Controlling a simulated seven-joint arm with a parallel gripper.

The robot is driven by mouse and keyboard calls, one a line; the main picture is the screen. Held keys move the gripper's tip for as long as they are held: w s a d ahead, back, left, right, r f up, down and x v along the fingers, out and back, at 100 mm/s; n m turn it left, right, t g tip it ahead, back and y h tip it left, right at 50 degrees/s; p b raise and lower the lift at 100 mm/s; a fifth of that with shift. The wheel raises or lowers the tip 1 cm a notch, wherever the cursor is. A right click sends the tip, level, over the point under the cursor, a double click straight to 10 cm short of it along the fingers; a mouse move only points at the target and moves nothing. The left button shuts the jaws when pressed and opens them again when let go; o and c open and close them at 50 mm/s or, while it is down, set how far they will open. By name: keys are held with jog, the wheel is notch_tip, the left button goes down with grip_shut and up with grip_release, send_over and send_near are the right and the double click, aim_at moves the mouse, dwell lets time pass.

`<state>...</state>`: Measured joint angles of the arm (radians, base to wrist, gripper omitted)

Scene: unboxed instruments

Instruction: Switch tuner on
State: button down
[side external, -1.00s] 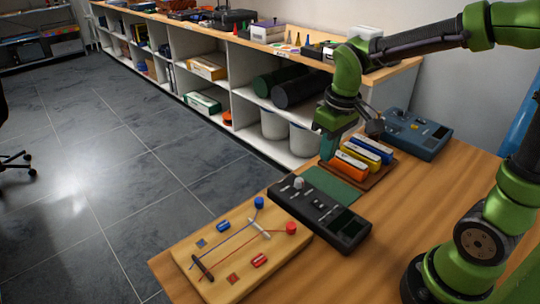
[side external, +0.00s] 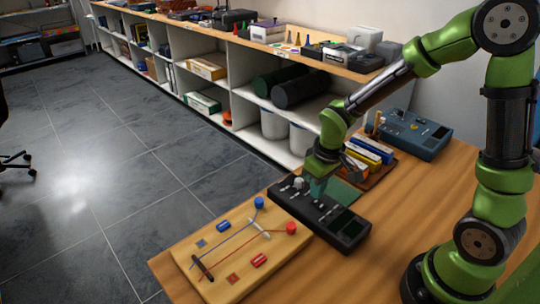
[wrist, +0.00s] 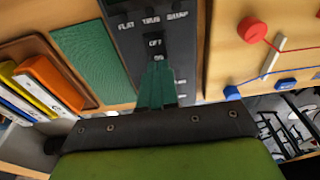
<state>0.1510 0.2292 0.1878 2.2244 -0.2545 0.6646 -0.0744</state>
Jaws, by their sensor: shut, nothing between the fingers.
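The tuner is a black box (side external: 349,227) on the wooden table, with a dark display and small pale controls on top. In the wrist view the tuner (wrist: 176,50) shows the words FLAT, TUNE and SHARP, with OFF and ON labels below. My gripper (side external: 318,194) is shut and empty, pointing down over the middle of the tuner's top. In the wrist view the teal fingertips (wrist: 157,66) are right by the ON label. They hide the switch there, so its position and any contact cannot be told.
A wooden board (side external: 187,260) with red and blue parts lies beside the tuner. A green mat (side external: 343,192) and a rack of coloured boxes (side external: 377,180) lie on its other side. A blue-grey device (side external: 425,145) stands behind. The table's right part is clear.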

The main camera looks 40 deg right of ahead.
jog(key=shift+w+f, duration=0.1)
jog(key=shift+f, duration=0.75)
jog(key=shift+w+f, duration=0.1)
jog(key=shift+f, duration=0.1)
jog(key=shift+s+r, duration=0.2)
jog(key=shift+s, duration=0.65)
jog(key=shift+r, duration=0.15)
notch_tip(320, 180, up, 14)
jog(key=s, duration=0.1)
jog(key=shift+s, duration=0.35)
